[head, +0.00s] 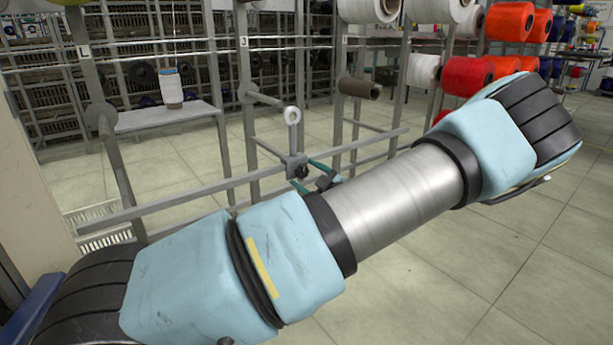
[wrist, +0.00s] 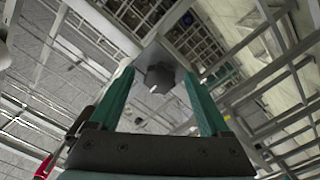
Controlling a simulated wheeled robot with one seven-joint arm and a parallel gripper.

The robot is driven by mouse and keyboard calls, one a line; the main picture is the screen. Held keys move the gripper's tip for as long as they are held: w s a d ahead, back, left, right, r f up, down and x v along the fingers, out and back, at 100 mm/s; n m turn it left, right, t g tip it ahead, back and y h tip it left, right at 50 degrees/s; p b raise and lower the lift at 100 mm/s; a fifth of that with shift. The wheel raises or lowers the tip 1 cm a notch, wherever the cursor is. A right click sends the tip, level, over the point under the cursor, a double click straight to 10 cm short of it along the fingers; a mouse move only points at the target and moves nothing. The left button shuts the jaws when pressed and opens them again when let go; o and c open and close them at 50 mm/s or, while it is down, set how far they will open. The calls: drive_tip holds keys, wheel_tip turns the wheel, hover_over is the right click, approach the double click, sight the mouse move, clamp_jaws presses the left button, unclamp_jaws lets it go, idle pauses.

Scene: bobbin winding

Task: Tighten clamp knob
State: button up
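A dark clamp knob (head: 301,172) sits on a grey clamp block (head: 294,160) on the horizontal rail of the metal rack in the head view. A rod with a pale ring (head: 291,115) rises from the clamp. My gripper (head: 306,177) is at the clamp, with its two green fingers on either side of the knob. In the wrist view the knob (wrist: 160,78) shows between the tips of my open gripper (wrist: 159,75). A gap shows on each side of the knob, so the fingers look apart from it. My arm hides part of the rail.
Metal rack posts and rails (head: 245,100) surround the clamp. White and red yarn cones (head: 467,75) hang at the upper right, and a brown spool (head: 360,88) sits behind. A white cone (head: 171,88) stands on a shelf (head: 150,119) at the left. Tiled floor (head: 440,270) is clear at the right.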

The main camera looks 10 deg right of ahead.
clamp_jaws()
idle(0.4)
